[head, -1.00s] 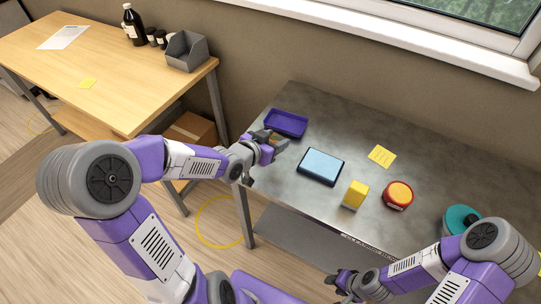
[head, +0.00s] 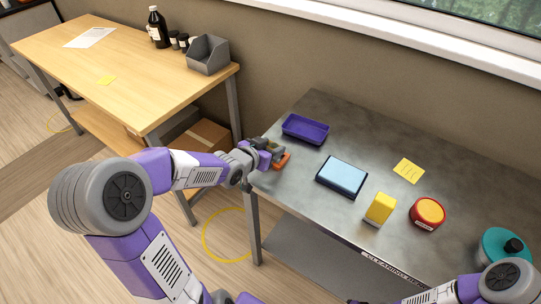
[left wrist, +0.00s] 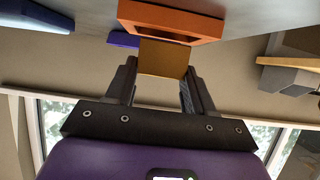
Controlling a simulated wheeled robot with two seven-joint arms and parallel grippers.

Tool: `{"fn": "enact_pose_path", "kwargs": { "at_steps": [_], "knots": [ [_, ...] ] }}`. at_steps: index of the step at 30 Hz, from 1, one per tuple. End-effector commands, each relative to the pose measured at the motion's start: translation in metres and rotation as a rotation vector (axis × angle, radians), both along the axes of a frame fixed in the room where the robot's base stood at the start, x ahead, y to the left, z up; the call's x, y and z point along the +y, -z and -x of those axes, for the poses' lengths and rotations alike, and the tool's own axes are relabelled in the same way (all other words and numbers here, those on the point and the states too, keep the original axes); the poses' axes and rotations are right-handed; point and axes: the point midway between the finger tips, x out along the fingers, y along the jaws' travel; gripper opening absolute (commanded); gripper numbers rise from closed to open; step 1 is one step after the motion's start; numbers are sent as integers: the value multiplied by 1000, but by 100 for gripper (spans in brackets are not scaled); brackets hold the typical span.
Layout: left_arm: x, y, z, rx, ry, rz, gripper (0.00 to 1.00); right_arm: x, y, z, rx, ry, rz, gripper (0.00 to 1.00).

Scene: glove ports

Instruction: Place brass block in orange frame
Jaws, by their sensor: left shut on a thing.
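The brass block (left wrist: 163,60) is a flat-faced brown-gold piece between the fingers of my left gripper (left wrist: 158,72), which is shut on it. In the head view my left gripper (head: 272,149) is at the left end of the metal table, close to the orange frame (head: 283,161). The orange frame also shows at the top of the left wrist view (left wrist: 170,20), just beyond the block. The block overlaps its near edge there; I cannot tell whether they touch. My right gripper is almost wholly cut off at the bottom of the head view.
The metal table (head: 335,115) also bears a purple tray (head: 306,129), a blue box (head: 342,176), a yellow block (head: 380,208), a red round container (head: 427,212) and a teal item (head: 497,248). A wooden table (head: 120,75) stands left, with a gap between.

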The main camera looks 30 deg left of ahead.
Motion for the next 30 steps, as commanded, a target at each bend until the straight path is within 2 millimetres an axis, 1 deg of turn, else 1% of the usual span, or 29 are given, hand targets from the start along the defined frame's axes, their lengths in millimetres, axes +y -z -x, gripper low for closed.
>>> {"fn": "enact_pose_path", "kwargs": {
  "at_steps": [1, 3, 5, 11, 16, 17, 18, 21, 25, 28, 30],
  "knots": [
    [0, 12, 0, -2, 0, 2, 3, 0, 9, 0, 0, 0, 0, 43],
    [0, 19, 0, -2, 0, 2, 3, 0, 14, 0, 0, 0, 0, 43],
    [-1, 21, 0, -3, 1, 1, 3, 0, 15, 0, 0, 0, 0, 43],
    [0, 19, -1, -4, 1, 0, 3, 0, 13, 0, 0, 0, 0, 43],
    [0, 24, -1, -3, 1, 0, 3, 0, 17, 0, 0, 0, 0, 43],
    [0, 24, 0, 1, 0, 1, 58, 0, 16, 0, 0, 0, 0, 43],
    [0, 24, 0, 1, 0, 1, 64, 0, 16, 0, 0, 0, 0, 43],
    [0, 24, 0, 2, 0, 1, 78, 0, 16, 0, 0, 0, 0, 43],
    [0, 23, 0, 2, 0, 1, 78, 0, 15, 0, 0, 0, 0, 43],
    [0, 18, 1, 1, 0, 1, 78, 0, 11, 0, 0, 0, 0, 43],
    [1, 13, 8, 2, -2, -1, 78, 0, 5, 0, 0, 0, 0, 43]
  ]
}}
